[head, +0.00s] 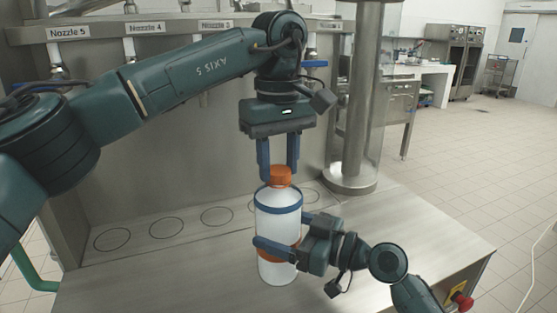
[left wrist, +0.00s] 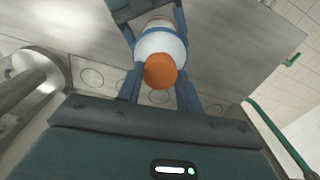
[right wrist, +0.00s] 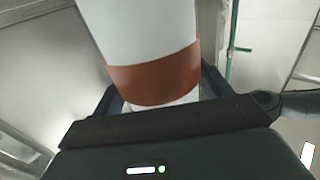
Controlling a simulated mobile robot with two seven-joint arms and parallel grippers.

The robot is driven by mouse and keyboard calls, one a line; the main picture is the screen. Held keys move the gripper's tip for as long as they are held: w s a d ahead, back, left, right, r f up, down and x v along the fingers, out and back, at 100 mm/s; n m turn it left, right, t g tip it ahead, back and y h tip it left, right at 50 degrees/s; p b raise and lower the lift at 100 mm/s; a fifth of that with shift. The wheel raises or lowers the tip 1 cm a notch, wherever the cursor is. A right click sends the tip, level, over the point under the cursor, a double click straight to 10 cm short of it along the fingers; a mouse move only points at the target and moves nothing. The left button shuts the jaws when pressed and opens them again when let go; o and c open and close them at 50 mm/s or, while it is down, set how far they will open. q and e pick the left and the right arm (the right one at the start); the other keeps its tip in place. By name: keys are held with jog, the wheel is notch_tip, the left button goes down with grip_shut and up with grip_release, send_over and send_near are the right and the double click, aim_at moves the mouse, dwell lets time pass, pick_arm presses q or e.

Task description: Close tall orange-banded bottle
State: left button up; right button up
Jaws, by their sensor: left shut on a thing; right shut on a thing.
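A tall white bottle (head: 278,224) with an orange band and a blue ring stands upright on the steel counter. An orange cap (head: 280,177) sits on its top. My left gripper (head: 279,172) comes from above, its fingers on either side of the cap and shut on it. The cap (left wrist: 160,71) also shows between the fingers in the left wrist view. My right gripper (head: 281,234) is shut around the bottle's body from the right. The orange band (right wrist: 153,79) shows just ahead of my right gripper in the right wrist view. The cap's thread is hidden.
The steel counter (head: 400,232) has several marked circles along its back, under labelled nozzles (head: 145,27). A clear cylinder (head: 352,110) on a metal base stands behind the bottle. A red button (head: 462,301) is at the counter's right front. The counter's right part is clear.

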pick_arm(q)
jog(key=m, duration=1.3)
jog(key=shift+m, duration=0.4)
jog(key=o, duration=1)
jog(key=shift+c, duration=0.2)
jog(key=shift+r, duration=2.2)
jog(key=shift+c, duration=0.2)
